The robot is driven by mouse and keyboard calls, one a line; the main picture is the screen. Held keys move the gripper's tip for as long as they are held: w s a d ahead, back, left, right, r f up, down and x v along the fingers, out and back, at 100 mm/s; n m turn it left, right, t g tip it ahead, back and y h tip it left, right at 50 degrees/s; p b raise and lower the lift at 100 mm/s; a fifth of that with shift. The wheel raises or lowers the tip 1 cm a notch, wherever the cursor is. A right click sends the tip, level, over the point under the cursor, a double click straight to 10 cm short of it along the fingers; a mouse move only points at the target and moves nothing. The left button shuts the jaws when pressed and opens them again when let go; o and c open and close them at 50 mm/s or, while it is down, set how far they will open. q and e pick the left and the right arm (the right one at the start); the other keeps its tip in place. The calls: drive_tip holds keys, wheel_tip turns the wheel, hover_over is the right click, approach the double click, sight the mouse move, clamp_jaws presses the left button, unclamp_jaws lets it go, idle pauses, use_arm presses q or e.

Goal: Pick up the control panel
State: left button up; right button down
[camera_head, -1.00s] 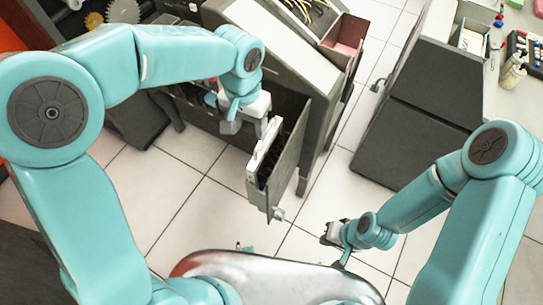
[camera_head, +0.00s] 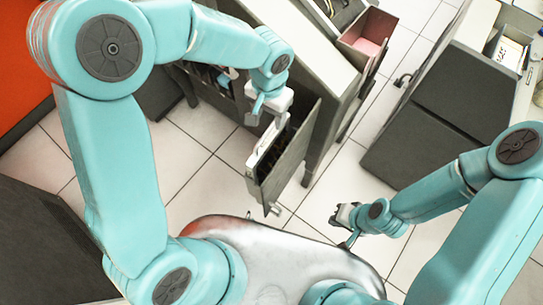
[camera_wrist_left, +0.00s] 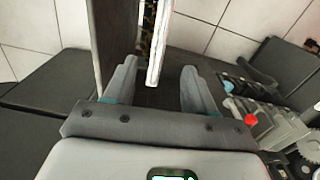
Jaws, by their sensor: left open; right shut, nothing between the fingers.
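I take the control panel to be the thin white-edged board (camera_head: 265,146) at the grey door; which part it is, I cannot tell for sure. The board stands upright beside the inner face of the open grey door (camera_head: 288,160). My left gripper (camera_head: 268,108) is at the board's upper end. In the left wrist view the open fingers (camera_wrist_left: 158,88) have the board's white edge (camera_wrist_left: 158,40) between and ahead of them, with a gap on the right; contact cannot be told. The door also shows there on the left (camera_wrist_left: 108,35). My right gripper (camera_head: 342,215) is shut and empty above the floor.
The grey cabinet (camera_head: 290,40) carries the door and has an open reddish drawer (camera_head: 368,38). Another dark grey cabinet (camera_head: 425,125) stands to the right. Tiled floor (camera_head: 215,185) is clear around the door. An orange panel (camera_head: 20,90) is at far left.

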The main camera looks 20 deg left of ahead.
sight(269, 129)
use_arm(q)
drive_tip(key=f, duration=0.3)
drive_tip(key=shift+w+d+f, duration=0.1)
drive_tip(key=shift+w+d, duration=0.05)
drive_tip(key=shift+d, duration=0.05)
drive_tip(key=shift+s+a+f, duration=0.25)
drive_tip(key=shift+s+f, duration=0.05)
drive_tip(key=shift+f, duration=0.2)
wheel_tip(269, 129, down, 4)
drive_tip(key=shift+s+d+p, duration=0.1)
drive_tip(key=shift+p, duration=0.55)
drive_tip(key=shift+f, duration=0.45)
drive_tip(key=shift+s, duration=0.1)
clamp_jaws()
drive_tip(key=shift+w+r, duration=0.15)
drive_tip(key=shift+w, duration=0.05)
